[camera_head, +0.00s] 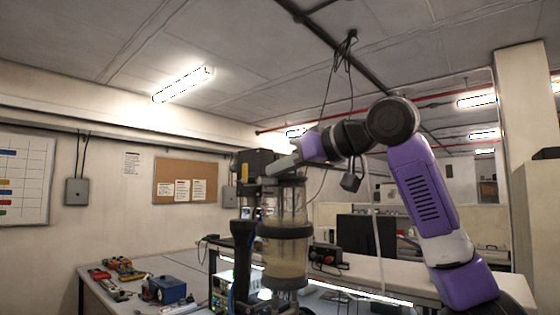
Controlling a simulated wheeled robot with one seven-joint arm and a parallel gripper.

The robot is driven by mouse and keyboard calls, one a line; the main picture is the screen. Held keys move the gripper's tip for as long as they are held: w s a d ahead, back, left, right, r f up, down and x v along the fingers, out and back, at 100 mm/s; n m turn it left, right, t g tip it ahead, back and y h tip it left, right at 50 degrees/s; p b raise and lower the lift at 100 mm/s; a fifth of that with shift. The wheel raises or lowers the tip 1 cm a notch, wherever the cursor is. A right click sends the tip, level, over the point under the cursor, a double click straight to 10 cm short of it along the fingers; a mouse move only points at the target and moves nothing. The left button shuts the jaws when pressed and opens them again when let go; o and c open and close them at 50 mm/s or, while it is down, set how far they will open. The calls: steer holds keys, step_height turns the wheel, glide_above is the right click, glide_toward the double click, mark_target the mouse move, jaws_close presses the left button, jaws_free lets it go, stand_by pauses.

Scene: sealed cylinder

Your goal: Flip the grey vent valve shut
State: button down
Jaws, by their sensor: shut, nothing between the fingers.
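A sealed clear cylinder (285,240) with dark bands stands upright in the middle of the head view, with a cloudy, pale lower part. A black head (250,163) sits at its top left, with a small yellow piece on it. My gripper (272,170) is shut and empty at the top of the cylinder, reaching in from the right. I cannot tell whether it touches the top. The grey vent valve cannot be made out clearly; my gripper may hide it.
A dark post (242,262) stands left of the cylinder. A workbench (150,265) at the left holds a blue box (168,289) and several red tools. A black monitor (358,235) is behind, at the right. Cables hang from the ceiling above my arm.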

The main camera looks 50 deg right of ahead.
steer(key=shift+f, duration=0.15)
steer(key=shift+s+f+t+b, duration=0.1)
steer(key=shift+t+b, duration=0.6)
steer(key=shift+b, duration=0.15)
steer(key=shift+s+f+t+b, duration=0.1)
steer(key=shift+f+t+b, duration=0.1)
steer(key=shift+t+b, duration=0.85)
